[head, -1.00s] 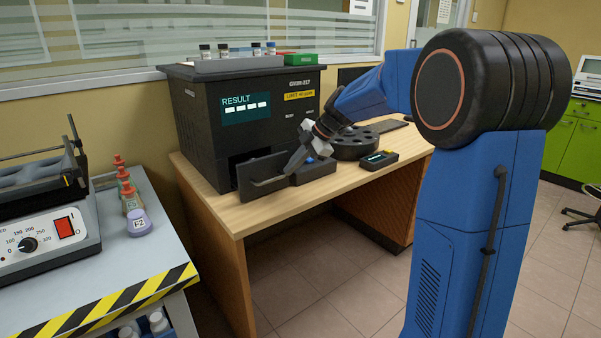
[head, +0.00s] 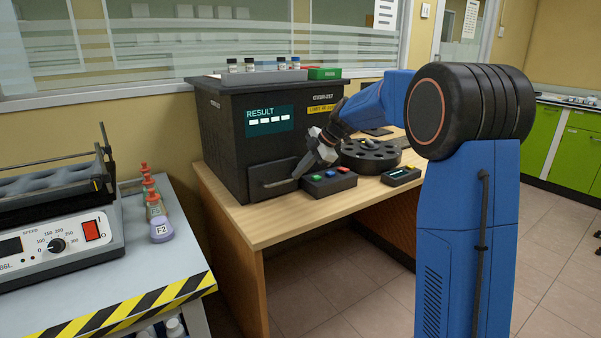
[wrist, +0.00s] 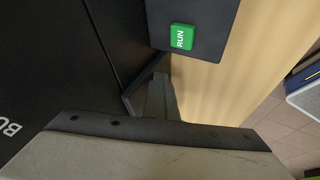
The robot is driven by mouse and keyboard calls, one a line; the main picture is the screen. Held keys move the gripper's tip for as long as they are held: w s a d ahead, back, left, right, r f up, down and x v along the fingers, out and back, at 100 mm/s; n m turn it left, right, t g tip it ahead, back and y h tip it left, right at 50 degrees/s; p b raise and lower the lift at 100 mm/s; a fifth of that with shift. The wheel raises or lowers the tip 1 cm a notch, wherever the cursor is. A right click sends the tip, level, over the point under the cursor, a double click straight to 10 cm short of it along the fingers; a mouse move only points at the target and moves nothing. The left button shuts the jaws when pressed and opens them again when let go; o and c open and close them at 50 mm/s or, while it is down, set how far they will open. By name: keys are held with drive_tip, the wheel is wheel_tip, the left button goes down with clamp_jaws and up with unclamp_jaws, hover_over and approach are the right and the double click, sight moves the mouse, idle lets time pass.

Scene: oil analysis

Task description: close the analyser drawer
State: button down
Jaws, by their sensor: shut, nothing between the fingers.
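The analyser (head: 225,140) is a black box with a lit RESULT screen, standing on the wooden bench. Its drawer (head: 262,176) is a dark front panel with a pale bar handle (head: 277,184), low on the analyser's front. The panel looks flush with the body, with no opening visible around it. My gripper (head: 298,174) is shut and empty at the right end of the drawer front. I cannot tell whether it touches the panel. In the wrist view the shut fingers (wrist: 160,95) are beside the dark analyser face.
A button box (head: 343,184) sits right of the drawer, close to my gripper; its green RUN button (wrist: 183,37) shows in the wrist view. A round black carousel (head: 370,157) and a small display device (head: 401,175) stand farther right. Bench front is clear.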

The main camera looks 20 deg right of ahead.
drive_tip(key=v, duration=1.7)
drive_tip(key=shift+r, duration=0.2)
drive_tip(key=s+a+f+m+h, duration=0.2)
drive_tip(key=s+f+m, duration=0.25)
drive_tip(key=s, duration=0.65)
drive_tip(key=s+a+f+m+h, duration=0.15)
drive_tip(key=s+f+m, duration=0.35)
drive_tip(key=s, duration=0.7)
drive_tip(key=s+a+f+m+h, duration=0.1)
drive_tip(key=s+a+f+m, duration=0.15)
drive_tip(key=s+m, duration=0.6)
drive_tip(key=s+d+f+m+h, duration=0.1)
drive_tip(key=s+d+f+m, duration=0.1)
drive_tip(key=s+f, duration=0.7)
drive_tip(key=s, duration=0.4)
drive_tip(key=shift+t+h, duration=0.35)
drive_tip(key=shift+t, duration=0.05)
